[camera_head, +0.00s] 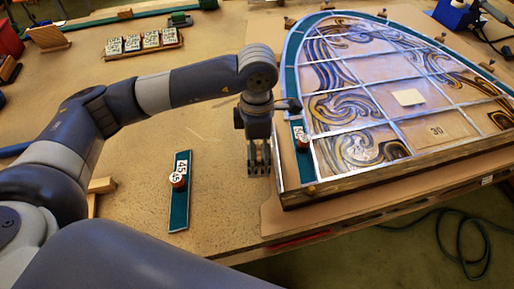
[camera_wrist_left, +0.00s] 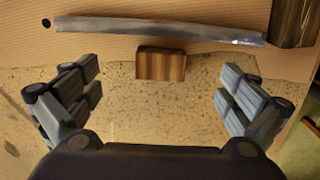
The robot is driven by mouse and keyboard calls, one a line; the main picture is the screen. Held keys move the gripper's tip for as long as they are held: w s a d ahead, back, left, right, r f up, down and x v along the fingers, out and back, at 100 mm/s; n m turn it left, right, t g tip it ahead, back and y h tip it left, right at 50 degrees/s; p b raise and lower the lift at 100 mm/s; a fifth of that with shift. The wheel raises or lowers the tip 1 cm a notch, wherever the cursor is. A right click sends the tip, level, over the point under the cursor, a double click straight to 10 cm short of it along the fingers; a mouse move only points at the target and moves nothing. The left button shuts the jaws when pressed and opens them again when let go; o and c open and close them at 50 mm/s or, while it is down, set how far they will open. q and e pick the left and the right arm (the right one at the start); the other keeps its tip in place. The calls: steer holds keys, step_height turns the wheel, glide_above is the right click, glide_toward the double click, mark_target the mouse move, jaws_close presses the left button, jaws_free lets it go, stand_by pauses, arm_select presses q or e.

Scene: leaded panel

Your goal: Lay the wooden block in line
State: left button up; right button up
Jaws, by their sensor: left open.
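My left gripper (camera_head: 258,172) points down over the table, just left of the leaded panel (camera_head: 408,97). In the left wrist view the gripper (camera_wrist_left: 160,105) is open, with nothing between its fingers. A small brown wooden block (camera_wrist_left: 162,65) lies ahead of the fingers near the middle, at the edge of the cardboard. A grey lead strip (camera_wrist_left: 160,28) lies just beyond it on the cardboard, roughly parallel to the block's long side. In the head view I cannot make out this block; the gripper may hide it. My right gripper is not in view.
A green glass strip with a numbered tag (camera_head: 179,205) lies left of the gripper. Light wooden pieces (camera_head: 102,185) lie beside my left arm. A tray of numbered tiles (camera_head: 142,43) stands at the back left. A dark block (camera_wrist_left: 292,22) stands at the wrist view's upper right.

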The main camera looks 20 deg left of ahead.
arm_select(q)
step_height(320, 180, up, 12)
stand_by(0.7)
